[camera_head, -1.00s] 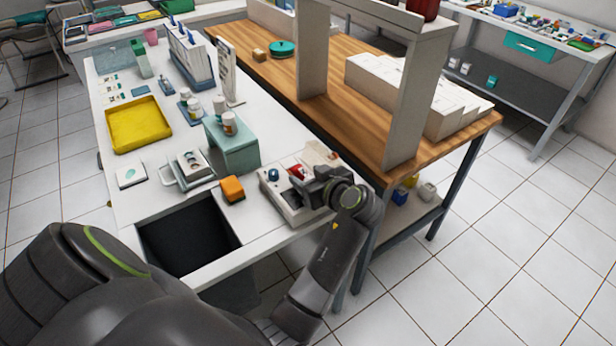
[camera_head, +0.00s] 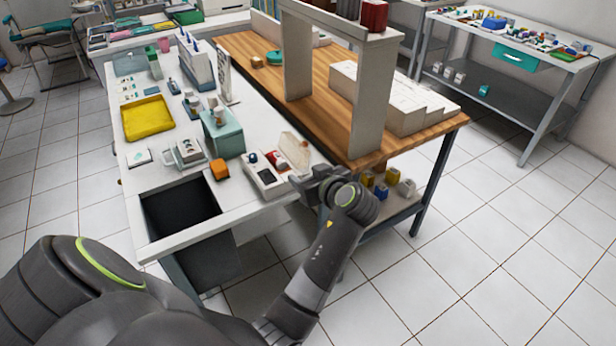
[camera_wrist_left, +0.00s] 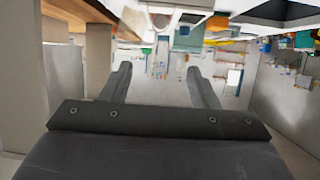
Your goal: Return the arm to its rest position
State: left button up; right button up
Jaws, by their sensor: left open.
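My left arm comes in from the bottom left of the head view and bends up to my left gripper (camera_head: 303,183). The gripper is at the front right end of the white table (camera_head: 250,208), beside a white compartment box (camera_head: 268,180). Its fingers look small and partly hidden in the head view. In the left wrist view both fingers (camera_wrist_left: 160,85) stand wide apart with nothing between them. My right gripper is not seen.
An orange block (camera_head: 220,169), a teal box (camera_head: 228,140) and a yellow tray (camera_head: 148,120) are on the white table. A dark open bin (camera_head: 180,208) is at its front. A wooden table (camera_head: 262,85) with a white shelf stands behind.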

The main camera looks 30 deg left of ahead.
pick_arm(q)
notch_tip(320, 180, down, 20)
jog(key=m+h, duration=0.4)
jog(key=m, duration=0.3)
jog(key=s+d+f+m+g+h, duration=0.1)
jog(key=s+f+m+h, duration=0.1)
jog(key=s+f, duration=0.45)
jog(key=s+d+f+m+h, duration=0.15)
jog(key=s+f, duration=0.25)
jog(key=f, duration=0.6)
jog(key=s+f+g+h, duration=0.1)
jog(key=s+f, duration=0.4)
jog(key=s, duration=0.7)
jog(key=s+a+f+m+g+h, duration=0.1)
jog(key=s+f, duration=0.5)
jog(key=s, duration=0.6)
jog(key=s+a+f+g+h, duration=0.1)
jog(key=s+f, duration=0.5)
jog(key=s, duration=0.6)
jog(key=shift+f+g, duration=0.25)
jog(key=shift+g, duration=0.35)
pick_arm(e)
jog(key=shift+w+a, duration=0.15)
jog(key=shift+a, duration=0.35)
pick_arm(q)
jog(key=shift+h, duration=0.25)
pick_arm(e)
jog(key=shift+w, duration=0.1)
